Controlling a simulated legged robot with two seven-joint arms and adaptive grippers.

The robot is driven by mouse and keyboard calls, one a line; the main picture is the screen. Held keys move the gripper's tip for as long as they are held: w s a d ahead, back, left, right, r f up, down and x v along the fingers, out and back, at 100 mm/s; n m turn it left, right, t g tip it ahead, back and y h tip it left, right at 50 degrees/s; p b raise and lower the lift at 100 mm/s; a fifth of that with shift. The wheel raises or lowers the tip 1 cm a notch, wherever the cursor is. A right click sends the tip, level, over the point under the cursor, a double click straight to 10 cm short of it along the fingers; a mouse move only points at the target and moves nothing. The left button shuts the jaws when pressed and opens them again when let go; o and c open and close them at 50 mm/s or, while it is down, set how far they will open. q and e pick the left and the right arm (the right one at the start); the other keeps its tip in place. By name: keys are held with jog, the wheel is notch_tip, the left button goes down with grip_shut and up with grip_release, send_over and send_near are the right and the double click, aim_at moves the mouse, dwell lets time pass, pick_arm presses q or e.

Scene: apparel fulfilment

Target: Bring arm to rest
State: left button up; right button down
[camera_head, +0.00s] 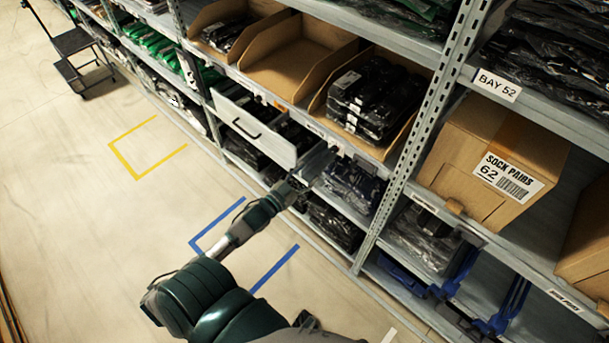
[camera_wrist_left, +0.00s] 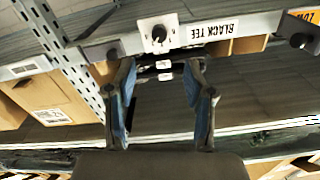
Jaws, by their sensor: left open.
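My left arm reaches from the bottom of the head view up to the shelving. My left gripper (camera_head: 312,170) is at the shelf front, just right of a pulled-out white drawer (camera_head: 255,128) with a dark handle. In the left wrist view the same gripper (camera_wrist_left: 162,95) shows its two blue-lined fingers spread apart, with nothing held between them. Beyond the fingers is a shelf edge with an upside-down BLACK TEE label (camera_wrist_left: 215,31) and a round dark knob. Whether the fingers touch anything is unclear. My right gripper is out of view.
Grey shelving (camera_head: 395,165) runs along the right, its upright close to the gripper. A cardboard SOCK PAIRS box (camera_head: 470,160) and open bins (camera_head: 300,65) with black packages fill the shelves. Yellow and blue tape marks lie on the floor (camera_head: 90,230), which is clear. A cart (camera_head: 75,45) stands far left.

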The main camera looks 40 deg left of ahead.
pick_arm(q)
jog(key=shift+s, duration=0.3)
jog(key=s+f+n+g+y, duration=0.1)
jog(key=s+f+g, duration=0.2)
jog(key=f, duration=0.8)
jog(key=s+d+f+g, duration=0.1)
jog(key=s+f+g, duration=0.15)
jog(key=f, duration=0.75)
jog(key=s+f+n+g+y, duration=0.1)
jog(key=s+f+g, duration=0.25)
jog(key=f, duration=0.75)
jog(key=s+d+f+g, duration=0.4)
jog(key=s+d+f, duration=0.2)
jog(key=s+f, duration=0.4)
jog(key=s+d+f+m+g+h, duration=0.1)
jog(key=s+d+f+g, duration=0.2)
jog(key=s+d+f, duration=0.4)
jog(key=s+f, duration=0.3)
jog(key=s, duration=0.6)
jog(key=shift+s+d+f+g, duration=0.2)
jog(key=shift+s+f+g, duration=0.05)
jog(key=shift+f+g, duration=0.15)
